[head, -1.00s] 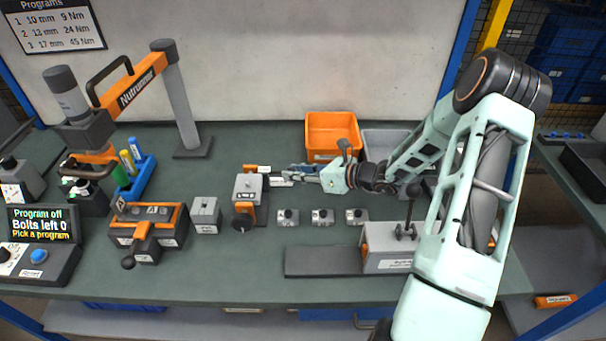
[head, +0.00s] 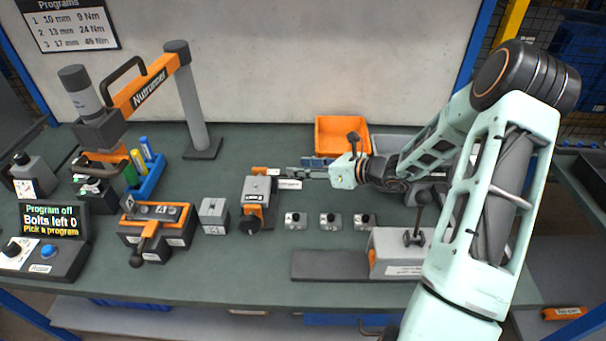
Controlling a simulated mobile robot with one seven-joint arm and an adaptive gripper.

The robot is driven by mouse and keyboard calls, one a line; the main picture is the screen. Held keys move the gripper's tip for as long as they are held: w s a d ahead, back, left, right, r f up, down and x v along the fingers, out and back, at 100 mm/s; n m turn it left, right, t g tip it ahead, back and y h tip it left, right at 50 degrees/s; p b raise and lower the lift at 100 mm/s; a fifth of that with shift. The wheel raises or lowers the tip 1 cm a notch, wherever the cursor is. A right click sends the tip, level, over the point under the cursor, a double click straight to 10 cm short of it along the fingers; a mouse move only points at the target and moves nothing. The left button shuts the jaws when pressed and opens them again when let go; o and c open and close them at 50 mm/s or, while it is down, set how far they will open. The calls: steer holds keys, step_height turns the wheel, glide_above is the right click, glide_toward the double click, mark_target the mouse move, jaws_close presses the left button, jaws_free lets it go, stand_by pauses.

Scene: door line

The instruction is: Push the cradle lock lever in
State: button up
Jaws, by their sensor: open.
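The cradle (head: 258,189) is a grey and orange fixture in the middle of the bench, with a black round knob (head: 250,227) at its front. A small orange piece (head: 261,171) with a white label beside it sits at its back edge. I cannot tell for certain which of these parts is the lock lever. My gripper (head: 284,172) comes in from the right, with its fingers pointing left at the cradle's back right corner. It is open and holds nothing I can see. Whether the fingertips touch the orange piece cannot be told.
An orange bin (head: 341,136) stands behind my gripper, with a grey bin beside it. Several small grey blocks (head: 330,221) sit to the right of the cradle. A grey box (head: 213,215) and an orange-topped fixture (head: 155,225) stand left of it. The nutrunner stand (head: 197,105) is farther left.

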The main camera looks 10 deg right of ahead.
step_height(320, 180, up, 7)
steer(key=shift+f, duration=0.15)
stand_by(0.5)
